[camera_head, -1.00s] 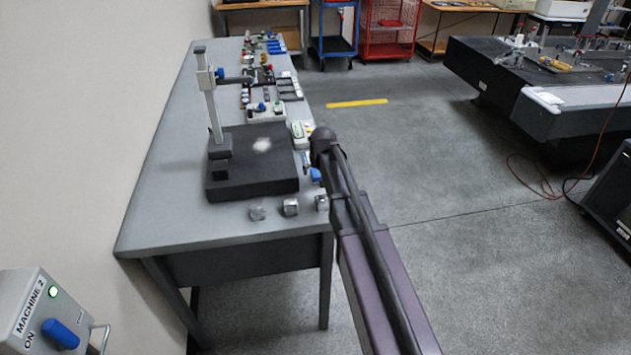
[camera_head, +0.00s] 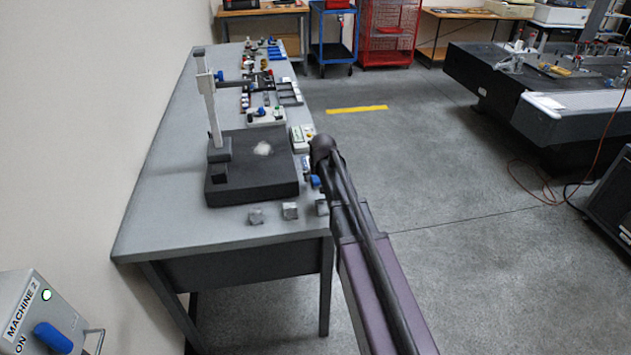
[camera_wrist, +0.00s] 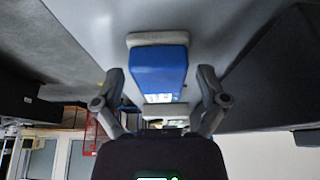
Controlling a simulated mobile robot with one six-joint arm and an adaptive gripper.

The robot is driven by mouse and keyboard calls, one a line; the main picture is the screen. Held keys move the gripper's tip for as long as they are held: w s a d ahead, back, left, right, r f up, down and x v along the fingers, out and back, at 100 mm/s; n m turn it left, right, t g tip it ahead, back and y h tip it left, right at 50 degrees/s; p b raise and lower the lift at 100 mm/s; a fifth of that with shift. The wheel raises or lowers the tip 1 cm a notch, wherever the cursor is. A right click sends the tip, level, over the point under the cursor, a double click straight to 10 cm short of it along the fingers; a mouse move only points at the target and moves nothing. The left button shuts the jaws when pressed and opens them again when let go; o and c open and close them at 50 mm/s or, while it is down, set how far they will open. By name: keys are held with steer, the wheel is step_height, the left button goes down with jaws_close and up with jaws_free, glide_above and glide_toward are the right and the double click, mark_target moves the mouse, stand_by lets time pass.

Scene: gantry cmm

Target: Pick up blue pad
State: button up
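The blue pad (camera_wrist: 159,72) shows in the wrist view as a blue block with pale grey pieces at its far and near ends. My gripper (camera_wrist: 160,77) is open, with one finger on each side of the pad and a visible gap to each. Whether the pad is between the fingers in depth or beyond them, I cannot tell. In the head view a small blue patch (camera_head: 315,181) shows at the table's right edge beside my arm. My arm hides most of the gripper there.
The grey table (camera_head: 160,215) carries a black granite block (camera_head: 250,190) with an upright stand (camera_head: 211,105). Metal cubes (camera_head: 290,211) sit along its front edge. Several small tools stand farther back.

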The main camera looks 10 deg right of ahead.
steer(key=c, duration=0.8)
steer(key=shift+o, duration=0.2)
steer(key=shift+r, duration=0.2)
step_height(320, 180, up, 3)
steer(key=p, duration=0.3)
steer(key=s+d, duration=0.2)
steer(key=s, duration=0.3)
steer(key=s+d+r+p, duration=0.1)
steer(key=s+d, duration=0.1)
steer(key=s, duration=0.3)
steer(key=s+d+p, duration=0.1)
steer(key=s+d, duration=0.1)
steer(key=s, duration=0.2)
steer(key=shift+s+d+r, duration=0.1)
steer(key=shift+s+r, duration=0.25)
steer(key=shift+s, duration=0.05)
steer(key=o, duration=0.5)
steer(key=c, duration=0.3)
steer(key=shift+c, duration=0.4)
steer(key=shift+s, duration=0.1)
